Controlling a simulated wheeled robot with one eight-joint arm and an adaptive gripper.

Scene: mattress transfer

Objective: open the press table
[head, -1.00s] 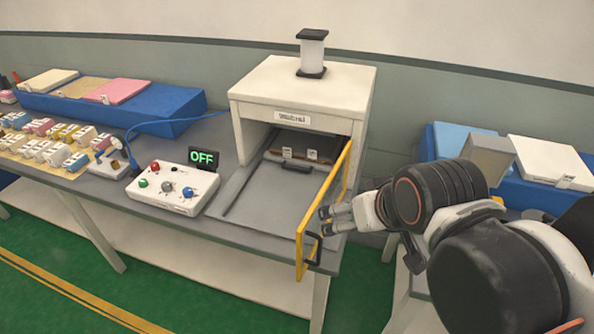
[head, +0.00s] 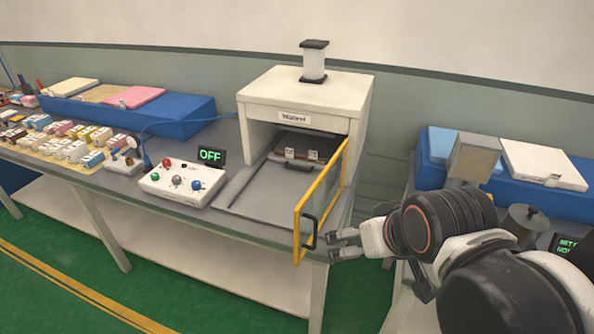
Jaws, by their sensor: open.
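The press table (head: 248,203) is a grey sliding plate in front of and under a white press housing (head: 303,93). A dark handle (head: 297,164) stands on its rear part, near two small white tags. A yellow-framed door (head: 320,197) on the housing's right side is swung open, with a dark handle (head: 309,232) low on its outer face. My gripper (head: 335,244) is open and empty, just right of the door handle, with a small gap between them. The fingers show from the side.
A control box (head: 181,186) with coloured knobs and a green OFF display (head: 211,155) stands left of the press. Several small parts lie further left. A blue bin (head: 130,115) is behind them. Another table with blue and white pads (head: 542,163) is at the right.

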